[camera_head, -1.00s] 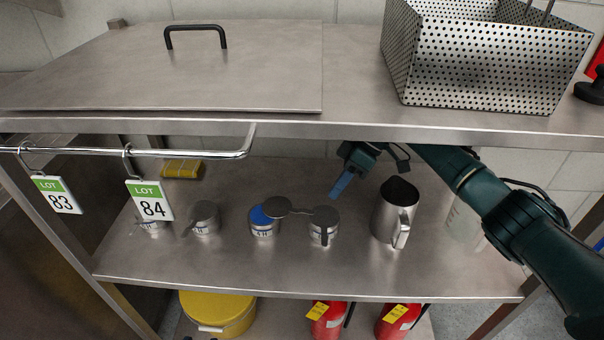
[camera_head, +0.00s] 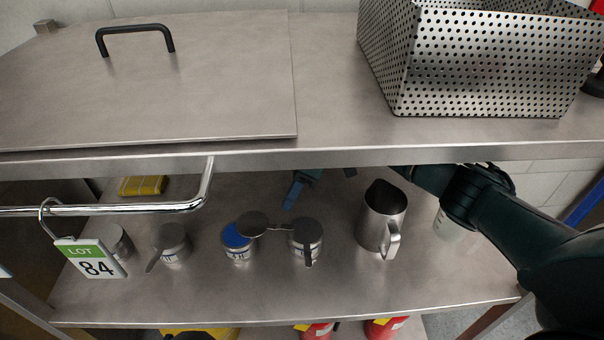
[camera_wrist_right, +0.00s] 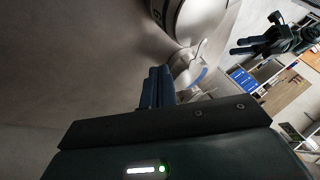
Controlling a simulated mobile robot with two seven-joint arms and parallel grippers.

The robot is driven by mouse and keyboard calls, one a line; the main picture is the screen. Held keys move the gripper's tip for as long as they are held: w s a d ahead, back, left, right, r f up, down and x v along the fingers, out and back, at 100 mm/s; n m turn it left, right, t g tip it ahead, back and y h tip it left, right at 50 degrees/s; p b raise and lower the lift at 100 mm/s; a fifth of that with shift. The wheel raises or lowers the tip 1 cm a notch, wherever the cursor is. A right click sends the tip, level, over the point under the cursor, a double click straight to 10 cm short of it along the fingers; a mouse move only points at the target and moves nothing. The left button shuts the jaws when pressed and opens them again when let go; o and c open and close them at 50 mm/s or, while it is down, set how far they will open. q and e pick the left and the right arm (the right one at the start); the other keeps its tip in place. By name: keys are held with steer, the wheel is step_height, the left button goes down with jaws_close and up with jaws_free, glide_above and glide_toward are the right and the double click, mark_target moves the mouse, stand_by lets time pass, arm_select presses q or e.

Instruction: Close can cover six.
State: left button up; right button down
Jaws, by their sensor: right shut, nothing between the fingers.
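Several small metal cans stand in a row on the lower shelf, their labels too small to read. One can (camera_head: 238,242) shows a blue top, and a round grey cover (camera_head: 252,224) sits tilted at its right edge, not over the blue. The can to its right (camera_head: 305,240) has a grey cover with a tab hanging at the front. My right gripper (camera_head: 291,196) is shut and empty behind these two cans, partly hidden by the upper shelf. Its fingers (camera_wrist_right: 157,88) show beside a pale can (camera_wrist_right: 197,18) in the wrist view. Another gripper, apparently my left (camera_wrist_right: 242,46), appears there, its opening unclear.
A metal pitcher (camera_head: 382,222) stands right of the cans, near my right arm. More cans (camera_head: 172,245) stand to the left. The upper shelf's front edge (camera_head: 330,158) and a rail (camera_head: 120,209) with a lot tag 84 (camera_head: 93,260) hang above. Bare shelf lies in front of the cans.

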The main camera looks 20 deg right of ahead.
mark_target(265, 224)
steer(key=shift+s+a+r+p, duration=0.15)
steer(key=shift+s+a, duration=0.15)
steer(key=shift+s, duration=0.25)
steer(key=shift+s+a+f+p, duration=0.15)
steer(key=shift+s+a, duration=0.1)
steer(key=shift+s, duration=0.25)
steer(key=shift+s+a+r+p, duration=0.15)
steer(key=shift+s+a, duration=0.15)
steer(key=shift+s, duration=0.25)
